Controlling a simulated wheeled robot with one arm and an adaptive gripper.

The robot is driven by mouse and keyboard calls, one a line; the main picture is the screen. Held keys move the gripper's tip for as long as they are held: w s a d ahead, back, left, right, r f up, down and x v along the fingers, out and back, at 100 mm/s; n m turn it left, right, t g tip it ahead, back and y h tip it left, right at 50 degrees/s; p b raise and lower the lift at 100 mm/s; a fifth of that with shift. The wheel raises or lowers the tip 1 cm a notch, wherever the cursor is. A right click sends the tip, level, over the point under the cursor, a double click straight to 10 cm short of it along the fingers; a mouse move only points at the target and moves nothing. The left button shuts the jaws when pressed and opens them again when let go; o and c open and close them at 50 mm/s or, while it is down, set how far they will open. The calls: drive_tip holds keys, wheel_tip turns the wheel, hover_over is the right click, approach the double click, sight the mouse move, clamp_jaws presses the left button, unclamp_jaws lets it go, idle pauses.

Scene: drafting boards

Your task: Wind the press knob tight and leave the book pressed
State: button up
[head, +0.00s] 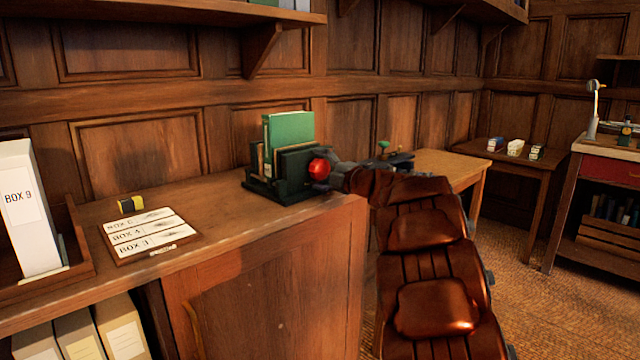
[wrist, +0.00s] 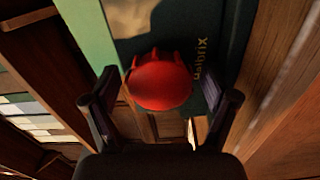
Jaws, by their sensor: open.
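The red press knob (head: 319,168) is on the right end of the dark press (head: 285,190), which stands on the wooden cabinet. A green book (head: 290,132) stands upright in the press. My gripper (head: 332,166) is at the knob, reaching in from the right. Whether the book is clamped cannot be told.
A label board (head: 150,235), a small yellow-and-black item (head: 131,204) and a white box marked BOX 9 (head: 28,205) are on the cabinet's left. The cabinet top (head: 215,200) between board and press is clear. A shelf (head: 180,12) hangs above.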

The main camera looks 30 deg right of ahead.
drive_tip(key=n+b, duration=0.4)
drive_tip(key=b, duration=0.1)
drive_tip(key=shift+f, duration=0.3)
drive_tip(key=n+b, duration=0.3)
drive_tip(key=b, duration=0.1)
drive_tip(key=shift+n, duration=0.4)
drive_tip(key=shift+n+b, duration=0.8)
drive_tip(key=shift+b, duration=0.1)
drive_tip(key=shift+r, duration=0.3)
drive_tip(key=shift+c, duration=0.3)
